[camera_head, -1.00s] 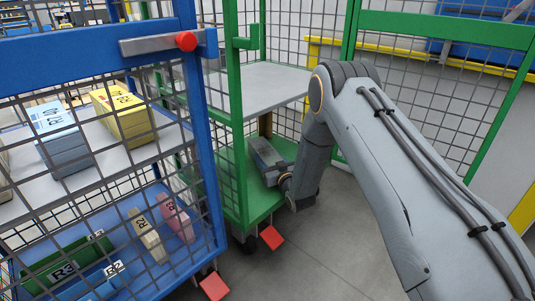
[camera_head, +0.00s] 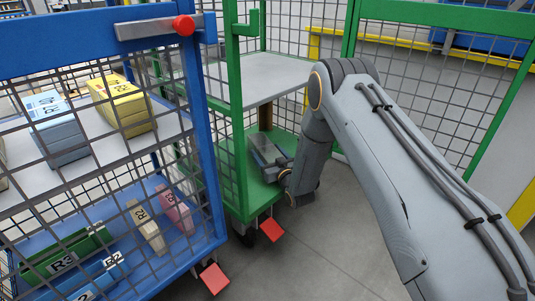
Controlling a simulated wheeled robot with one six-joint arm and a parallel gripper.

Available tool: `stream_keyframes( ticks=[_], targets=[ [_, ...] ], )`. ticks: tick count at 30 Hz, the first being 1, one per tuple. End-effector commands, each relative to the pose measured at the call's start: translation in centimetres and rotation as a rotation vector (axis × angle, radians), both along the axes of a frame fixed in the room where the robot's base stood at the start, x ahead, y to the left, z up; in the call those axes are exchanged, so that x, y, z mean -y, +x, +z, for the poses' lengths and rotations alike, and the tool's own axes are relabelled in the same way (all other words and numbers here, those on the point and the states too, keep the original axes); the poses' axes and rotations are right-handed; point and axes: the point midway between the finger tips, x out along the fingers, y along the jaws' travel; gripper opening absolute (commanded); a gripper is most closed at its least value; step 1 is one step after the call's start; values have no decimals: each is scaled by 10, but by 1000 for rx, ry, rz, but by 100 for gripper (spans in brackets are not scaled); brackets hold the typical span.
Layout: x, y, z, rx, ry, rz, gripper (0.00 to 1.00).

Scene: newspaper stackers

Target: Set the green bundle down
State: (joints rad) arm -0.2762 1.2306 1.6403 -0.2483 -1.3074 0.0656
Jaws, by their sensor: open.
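My gripper (camera_head: 265,152) reaches in low over the green lower shelf (camera_head: 262,198) of the green mesh cart, under its grey upper shelf (camera_head: 258,80). The jaws are open. The fingertips are partly hidden by the cart's mesh and frame, and I cannot make out a separate green bundle at them against the green shelf. A green bundle marked R3 (camera_head: 62,262) lies on the blue lower shelf of the blue mesh cart at left, seen through the mesh and away from my gripper.
The blue cart (camera_head: 90,42) stands close left of the green cart. It holds yellow (camera_head: 122,105), light blue (camera_head: 58,128), beige (camera_head: 147,230) and pink (camera_head: 174,210) bundles. Red pedals (camera_head: 214,278) stick out at floor level. Grey floor (camera_head: 320,245) is clear in front.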

Motion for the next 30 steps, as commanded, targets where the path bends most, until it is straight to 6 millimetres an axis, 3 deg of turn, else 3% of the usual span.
stream_keyframes(
  ticks=[5,18,24,30],
  targets=[
    [8,-15,3,-2,-1,-1,72],
    [50,-88,3,-2,0,-2,72],
    [58,-103,2,-1,0,0,72],
    [59,-105,1,0,0,0,72]
  ],
)
